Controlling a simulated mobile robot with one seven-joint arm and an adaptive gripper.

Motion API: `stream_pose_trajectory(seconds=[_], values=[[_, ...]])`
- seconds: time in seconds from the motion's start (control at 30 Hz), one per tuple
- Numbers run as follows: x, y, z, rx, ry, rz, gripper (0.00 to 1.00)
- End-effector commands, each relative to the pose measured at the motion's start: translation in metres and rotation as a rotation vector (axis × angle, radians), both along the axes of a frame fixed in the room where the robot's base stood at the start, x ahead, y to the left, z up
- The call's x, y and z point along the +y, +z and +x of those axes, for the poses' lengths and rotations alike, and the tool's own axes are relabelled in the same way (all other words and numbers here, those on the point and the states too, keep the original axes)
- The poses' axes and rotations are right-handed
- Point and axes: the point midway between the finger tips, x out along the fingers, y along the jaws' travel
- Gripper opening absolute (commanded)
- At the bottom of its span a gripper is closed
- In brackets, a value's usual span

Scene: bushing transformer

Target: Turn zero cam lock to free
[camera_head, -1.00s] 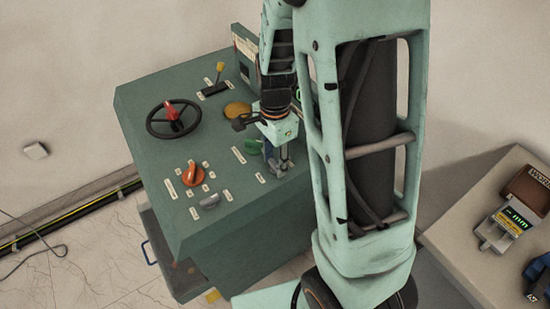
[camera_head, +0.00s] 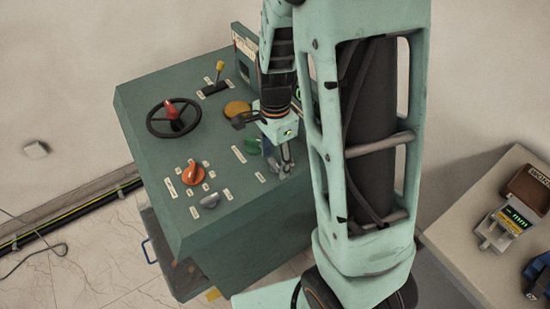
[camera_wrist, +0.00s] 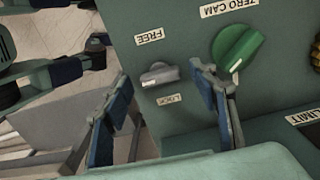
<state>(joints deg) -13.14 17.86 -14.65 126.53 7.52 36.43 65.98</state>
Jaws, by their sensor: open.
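The zero cam lock is a small grey lever knob (camera_wrist: 158,74) on the green panel in the wrist view. It sits between the FREE label (camera_wrist: 149,37) and the LOCK label (camera_wrist: 169,99). My gripper (camera_wrist: 160,86) is open, with one blue-padded finger on each side of the grey knob in the picture. I cannot tell whether either finger touches it. The green zero cam knob (camera_wrist: 237,46) is beside it, right of the right finger. In the head view my gripper (camera_head: 283,160) is over the console's right edge and hides the grey knob.
The console (camera_head: 225,185) also carries a black handwheel (camera_head: 158,130), an orange knob (camera_head: 193,175), another grey knob (camera_head: 209,201) and a yellow-tipped lever (camera_head: 219,73). A table (camera_head: 455,215) with a gauge box (camera_head: 505,226) stands at the right.

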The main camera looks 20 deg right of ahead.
Motion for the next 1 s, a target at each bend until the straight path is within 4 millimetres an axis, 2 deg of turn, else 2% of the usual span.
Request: stream_pose_trajectory(seconds=[0.17,0.4,0.6,0.8,1.0], values=[[0.0,0.019,0.002,-0.006,0.0,0.001,0.54],[0.0,0.07,0.002,-0.008,0.001,0.001,0.54],[0.0,0.104,0.001,-0.006,-0.001,0.001,0.54],[0.0,0.118,0.001,-0.003,0.0,0.0,0.54],[0.0,0.119,0.0,-0.001,-0.001,-0.001,0.54]])
